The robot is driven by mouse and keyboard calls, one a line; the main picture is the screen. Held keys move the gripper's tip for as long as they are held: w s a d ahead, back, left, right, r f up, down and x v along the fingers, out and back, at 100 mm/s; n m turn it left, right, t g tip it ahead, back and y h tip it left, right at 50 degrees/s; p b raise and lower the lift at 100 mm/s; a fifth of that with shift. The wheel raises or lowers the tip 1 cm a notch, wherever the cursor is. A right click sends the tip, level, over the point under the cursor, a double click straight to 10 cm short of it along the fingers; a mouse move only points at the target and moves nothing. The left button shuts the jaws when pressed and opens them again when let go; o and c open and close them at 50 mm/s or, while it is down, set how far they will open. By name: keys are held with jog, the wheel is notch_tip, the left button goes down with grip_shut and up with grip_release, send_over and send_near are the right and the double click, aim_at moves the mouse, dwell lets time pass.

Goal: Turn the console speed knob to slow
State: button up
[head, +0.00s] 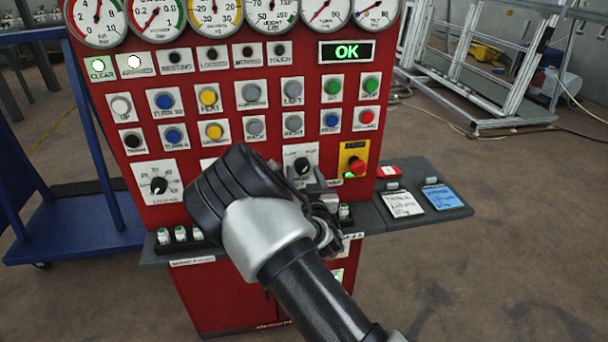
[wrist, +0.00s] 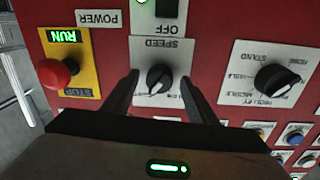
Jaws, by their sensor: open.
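The speed knob (wrist: 158,78) is a black dial with a white pointer on a white plate marked SPEED, upside down in the wrist view. Its pointer aims towards the lower part of the plate there, but the slow and fast marks are too small or covered to read. My gripper (wrist: 160,86) is open, with one finger on each side of the knob and a gap on both sides. How far the fingertips are from the panel is hard to tell. In the head view the knob (head: 301,165) shows just above my gripper (head: 298,176), which covers the plate's lower part.
The red console (head: 150,213) carries gauges and button rows. A red stop button (head: 357,166) on a yellow plate sits right of the speed knob. Another knob (wrist: 277,78) is on the other side. A grey shelf (head: 370,216) with cards juts out below.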

jog(key=c, duration=1.1)
jog(key=shift+o, duration=0.2)
jog(key=shift+f+n+b, duration=0.1)
jog(key=shift+n+b, duration=0.2)
jog(key=shift+b, duration=0.2)
jog(key=shift+d+f+n+b, duration=0.1)
jog(key=shift+n+b, duration=0.9)
jog(key=n+b, duration=0.3)
jog(key=shift+n, duration=0.3)
jog(key=n+b, duration=0.2)
jog(key=n, duration=0.1)
jog(key=shift+d+n+b, duration=0.1)
jog(key=shift+n+b, duration=0.2)
jog(key=shift+n, duration=0.1)
jog(key=shift+r+n+b, duration=0.2)
jog(key=shift+n+b, duration=0.85)
jog(key=shift+n, duration=1.05)
